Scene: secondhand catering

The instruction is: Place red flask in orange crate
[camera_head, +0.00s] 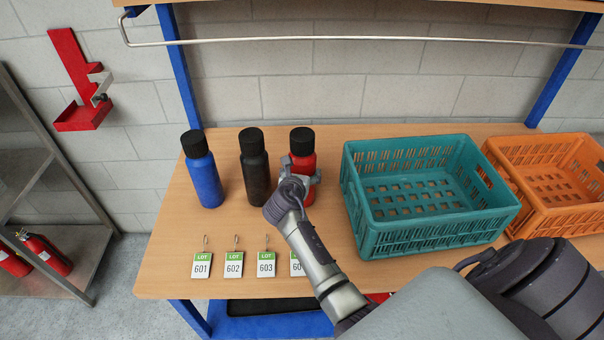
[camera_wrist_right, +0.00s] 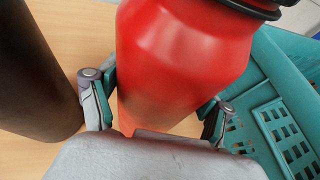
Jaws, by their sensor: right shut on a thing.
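The red flask (camera_head: 301,159) with a black cap stands upright on the wooden table, right of the black flask. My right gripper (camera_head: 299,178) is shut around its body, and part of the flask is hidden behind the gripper. In the right wrist view the red flask (camera_wrist_right: 185,70) fills the middle, with a finger of the right gripper (camera_wrist_right: 158,98) on each side. The empty orange crate (camera_head: 545,222) stands at the table's right end, partly cut off by the picture edge. My left gripper is not in view.
A teal crate (camera_head: 430,236) stands between the red flask and the orange crate. A black flask (camera_head: 255,170) and a blue flask (camera_head: 204,178) stand to the left. Several lot tags (camera_head: 234,264) lie along the front. A rail (camera_head: 370,39) crosses above the table.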

